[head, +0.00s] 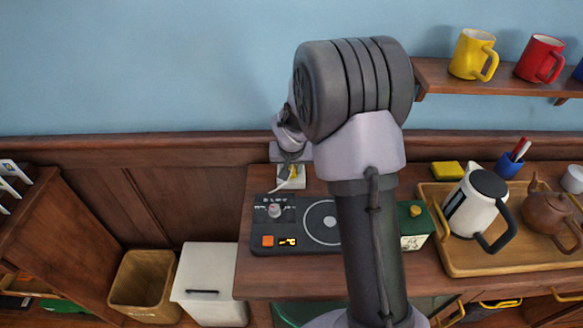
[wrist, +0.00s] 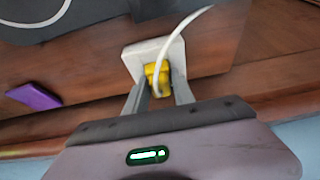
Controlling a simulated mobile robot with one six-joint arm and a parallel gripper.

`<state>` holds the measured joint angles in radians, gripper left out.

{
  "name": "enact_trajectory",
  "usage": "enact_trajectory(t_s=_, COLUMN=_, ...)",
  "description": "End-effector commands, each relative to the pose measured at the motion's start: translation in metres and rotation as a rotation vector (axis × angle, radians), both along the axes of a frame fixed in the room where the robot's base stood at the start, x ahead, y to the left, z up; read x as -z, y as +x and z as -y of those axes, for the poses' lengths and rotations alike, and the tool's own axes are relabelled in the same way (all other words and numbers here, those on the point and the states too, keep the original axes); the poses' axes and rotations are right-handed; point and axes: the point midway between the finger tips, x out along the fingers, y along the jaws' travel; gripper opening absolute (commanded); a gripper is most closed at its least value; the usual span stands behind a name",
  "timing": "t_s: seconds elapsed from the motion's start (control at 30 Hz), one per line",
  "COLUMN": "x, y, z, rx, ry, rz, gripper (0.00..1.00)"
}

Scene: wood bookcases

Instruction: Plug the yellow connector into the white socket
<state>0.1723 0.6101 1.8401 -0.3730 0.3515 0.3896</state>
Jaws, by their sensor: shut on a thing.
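My gripper (wrist: 158,92) is shut on the yellow connector (wrist: 158,78), with a finger on each side of it. The connector is in front of the white socket (wrist: 150,53) in the wrist view, and a white cable (wrist: 190,22) runs from it. I cannot tell how deep it sits in the socket. In the head view the socket (head: 291,183) stands at the back of the desk, with a small part of the yellow connector (head: 293,173) showing. My arm hides part of that area.
A black control panel (head: 297,224) lies on the desk in front of the socket. A green-topped box (head: 413,226) stands to the right. A wooden tray (head: 462,258) holds a kettle (head: 476,203) and a teapot (head: 549,212). A purple thing (wrist: 34,97) shows left in the wrist view.

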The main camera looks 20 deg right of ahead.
Motion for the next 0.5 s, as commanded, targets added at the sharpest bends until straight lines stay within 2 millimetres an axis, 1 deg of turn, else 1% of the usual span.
enact_trajectory(t_s=0.03, x=0.0134, y=-0.0078, z=-0.0015, rx=0.002, ry=0.005, rz=-0.026, gripper=0.0)
enact_trajectory(t_s=0.23, x=0.0139, y=-0.0087, z=-0.0018, rx=0.003, ry=0.005, rz=-0.029, gripper=0.0)
enact_trajectory(t_s=0.27, x=0.014, y=-0.0088, z=-0.0018, rx=0.004, ry=0.006, rz=-0.029, gripper=0.34)
enact_trajectory(t_s=0.3, x=0.014, y=-0.0088, z=-0.0018, rx=0.004, ry=0.006, rz=-0.029, gripper=0.42)
enact_trajectory(t_s=0.37, x=0.0142, y=-0.009, z=-0.0018, rx=0.004, ry=0.006, rz=-0.03, gripper=0.54)
enact_trajectory(t_s=0.4, x=0.0142, y=-0.009, z=-0.0018, rx=0.004, ry=0.006, rz=-0.03, gripper=0.56)
enact_trajectory(t_s=0.5, x=0.0093, y=-0.0106, z=-0.0024, rx=0.004, ry=0.006, rz=-0.03, gripper=0.56)
